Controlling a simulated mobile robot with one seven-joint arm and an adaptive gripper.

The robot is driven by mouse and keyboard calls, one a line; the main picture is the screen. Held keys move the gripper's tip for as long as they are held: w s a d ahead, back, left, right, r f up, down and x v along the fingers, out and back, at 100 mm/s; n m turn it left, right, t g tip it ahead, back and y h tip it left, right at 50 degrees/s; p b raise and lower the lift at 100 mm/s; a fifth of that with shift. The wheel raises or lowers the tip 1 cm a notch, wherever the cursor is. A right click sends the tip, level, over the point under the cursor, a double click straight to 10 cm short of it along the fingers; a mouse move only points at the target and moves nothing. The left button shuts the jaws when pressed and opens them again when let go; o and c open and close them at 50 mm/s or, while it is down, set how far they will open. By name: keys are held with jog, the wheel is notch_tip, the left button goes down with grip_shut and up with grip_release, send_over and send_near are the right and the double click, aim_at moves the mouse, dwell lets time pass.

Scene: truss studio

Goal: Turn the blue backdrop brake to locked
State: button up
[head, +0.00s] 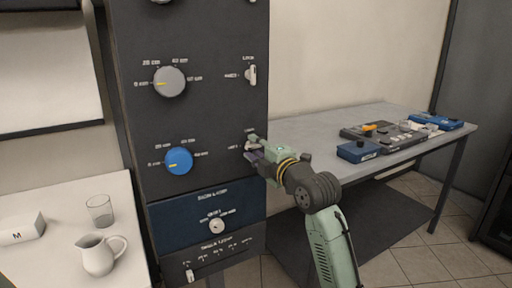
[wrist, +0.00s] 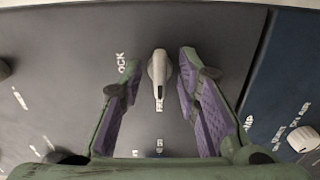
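The pale brake lever (wrist: 158,68) is on the dark panel, in the row of the blue knob (head: 179,161). In the wrist view its thin end points down the picture to a label that seems to read FREE. A partly hidden label, seemingly LOCK, lies to its left. My gripper (wrist: 159,75) is open, with one purple-padded finger on each side of the lever. A gap shows between the lever and each finger. In the head view my gripper (head: 250,149) is at the panel's right side and hides most of this lever.
Above are a grey knob (head: 170,81) and another pale lever (head: 252,75). A navy panel (head: 180,220) with a white knob (head: 216,225) lies below. A grey table (head: 300,127) with control boxes stands right; a white table with a jug (head: 98,258) stands left.

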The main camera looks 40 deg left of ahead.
jog(key=shift+c, duration=0.4)
grip_shut()
jog(key=shift+m, duration=0.5)
jog(key=m, duration=0.2)
jog(key=shift+m, duration=0.4)
jog(key=m, duration=0.3)
jog(key=shift+m, duration=0.4)
jog(key=m+p, duration=0.1)
jog(key=m, duration=0.4)
jog(key=shift+p, duration=0.35)
jog(key=m+p, duration=0.2)
jog(key=m, duration=0.3)
jog(key=shift+f+m, duration=0.1)
jog(key=shift+m, duration=0.2)
